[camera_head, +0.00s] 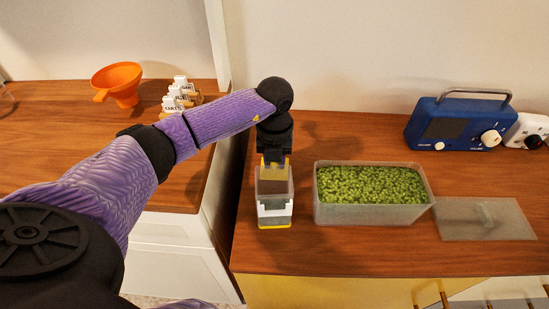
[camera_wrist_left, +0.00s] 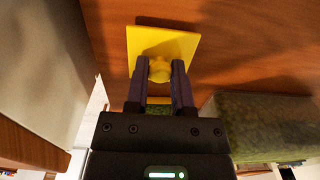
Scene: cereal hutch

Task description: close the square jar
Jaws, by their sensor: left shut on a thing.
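The square jar (camera_head: 275,213) stands upright near the counter's front left edge, clear-walled with a white label and a yellow band at its foot. My left gripper (camera_head: 273,163) points down at the jar's top and is shut on the knob of the yellow square lid (camera_head: 272,173). In the left wrist view the lid (camera_wrist_left: 148,38) shows flat beyond the fingers, its knob between the fingertips (camera_wrist_left: 160,70). In the head view the lid is at the jar's mouth; I cannot tell whether it touches the rim. My right gripper is out of view.
A clear tub of green pieces (camera_head: 372,214) stands close right of the jar, with a flat clear lid (camera_head: 484,219) beside it. A blue radio (camera_head: 455,126) is at the back right. An orange funnel (camera_head: 119,84) and small labelled tags (camera_head: 181,94) are on the left counter, past a gap.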

